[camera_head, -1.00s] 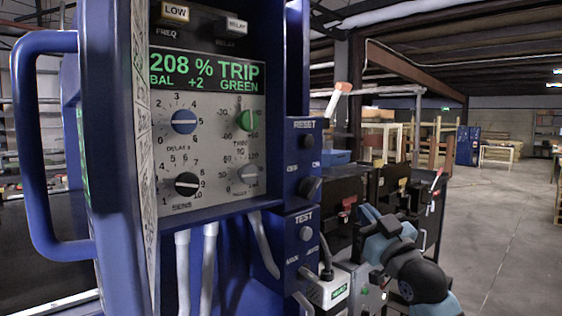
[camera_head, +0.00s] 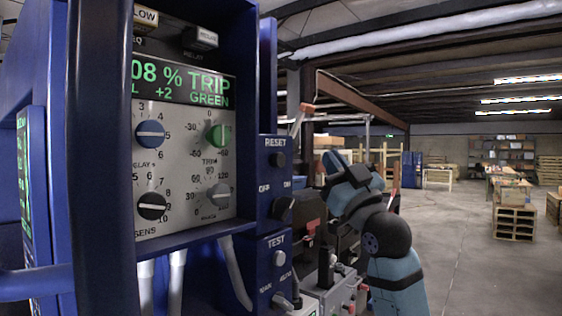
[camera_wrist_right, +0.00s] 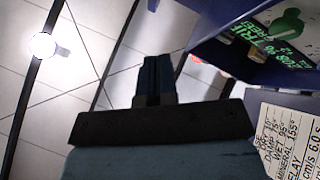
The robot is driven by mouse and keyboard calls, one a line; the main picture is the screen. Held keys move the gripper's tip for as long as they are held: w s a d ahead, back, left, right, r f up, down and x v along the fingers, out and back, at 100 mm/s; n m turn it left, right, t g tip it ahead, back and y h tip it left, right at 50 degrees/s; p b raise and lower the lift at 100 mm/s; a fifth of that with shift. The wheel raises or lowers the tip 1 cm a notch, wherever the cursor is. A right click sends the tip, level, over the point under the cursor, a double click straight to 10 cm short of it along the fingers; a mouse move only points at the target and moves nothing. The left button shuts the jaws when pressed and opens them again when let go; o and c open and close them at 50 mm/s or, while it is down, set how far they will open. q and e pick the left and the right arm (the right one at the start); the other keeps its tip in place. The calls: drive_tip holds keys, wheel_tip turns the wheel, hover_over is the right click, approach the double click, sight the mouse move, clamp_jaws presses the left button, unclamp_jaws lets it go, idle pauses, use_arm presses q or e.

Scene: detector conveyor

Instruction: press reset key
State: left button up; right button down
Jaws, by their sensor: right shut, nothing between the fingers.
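The blue control box (camera_head: 262,230) stands to the right of the main panel in the head view. Its dark round reset key (camera_head: 278,159) sits under the RESET label. My right gripper (camera_head: 335,160) is raised to the right of the reset key, apart from it; its fingertips are small in the head view. In the right wrist view the gripper (camera_wrist_right: 158,72) has its dark fingers together with nothing between them. The reset key cannot be made out in that wrist view. My left gripper is in neither current view.
The main panel has a green-lettered display (camera_head: 185,82) reading TRIP and GREEN. Grey cables (camera_head: 235,275) hang below the panel. Open floor (camera_head: 470,250) lies to the right.

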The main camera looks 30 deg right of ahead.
sight(279, 160)
drive_tip(key=w+a, duration=0.3)
drive_tip(key=w, duration=0.4)
drive_tip(key=shift+w, duration=0.35)
drive_tip(key=shift+a, duration=0.1)
idle(1.0)
drive_tip(key=shift+w+p, duration=0.1)
drive_tip(key=shift+p, duration=0.2)
idle(0.4)
drive_tip(key=shift+w+a, duration=0.15)
drive_tip(key=shift+w, duration=0.15)
